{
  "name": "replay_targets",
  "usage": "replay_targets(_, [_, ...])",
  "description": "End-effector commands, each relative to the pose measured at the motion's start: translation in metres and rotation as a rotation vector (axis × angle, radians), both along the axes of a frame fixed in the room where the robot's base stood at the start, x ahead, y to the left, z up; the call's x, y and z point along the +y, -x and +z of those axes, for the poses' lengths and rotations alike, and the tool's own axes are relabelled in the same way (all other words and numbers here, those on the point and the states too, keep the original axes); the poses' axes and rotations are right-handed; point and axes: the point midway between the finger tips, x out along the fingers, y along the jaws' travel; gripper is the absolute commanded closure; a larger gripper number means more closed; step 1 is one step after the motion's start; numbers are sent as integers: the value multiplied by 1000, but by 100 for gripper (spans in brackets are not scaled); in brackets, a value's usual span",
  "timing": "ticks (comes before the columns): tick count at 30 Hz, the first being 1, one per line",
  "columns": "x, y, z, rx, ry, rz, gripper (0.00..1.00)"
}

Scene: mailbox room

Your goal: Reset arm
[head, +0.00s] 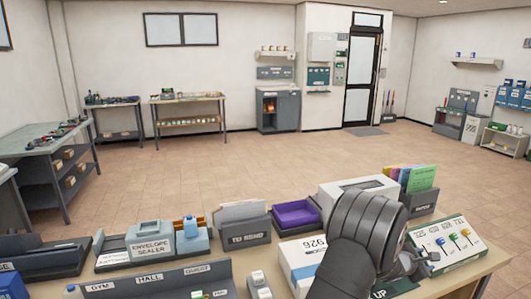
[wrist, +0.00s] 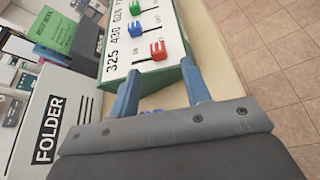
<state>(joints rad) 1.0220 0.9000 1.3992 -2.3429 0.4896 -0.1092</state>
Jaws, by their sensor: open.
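My gripper (wrist: 160,68) is open in the wrist view, its two blue-grey fingers apart. The fingertips are close to the near edge of a white, green-sided panel (wrist: 118,52). I cannot tell whether they touch it. The panel has numbers and red, blue and green pieces on its face. It also shows at the right of the desk in the head view (head: 437,243). Small blue and red bits show low between the fingers, mostly hidden by the gripper body. In the head view my dark arm hides most of the gripper.
A white box marked FOLDER (wrist: 50,125) stands left of the gripper. On the desk are a purple tray (head: 296,215), a TO SEND holder (head: 246,236), an envelope sealer (head: 150,246) and coloured folders (head: 420,178). The tiled floor (head: 240,165) beyond is mostly clear.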

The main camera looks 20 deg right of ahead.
Motion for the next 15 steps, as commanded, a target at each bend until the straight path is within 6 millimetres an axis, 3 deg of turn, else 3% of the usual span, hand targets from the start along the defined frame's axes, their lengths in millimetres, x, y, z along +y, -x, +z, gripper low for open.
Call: replay_targets(15, [87, 16, 32, -1, 0, 0, 56])
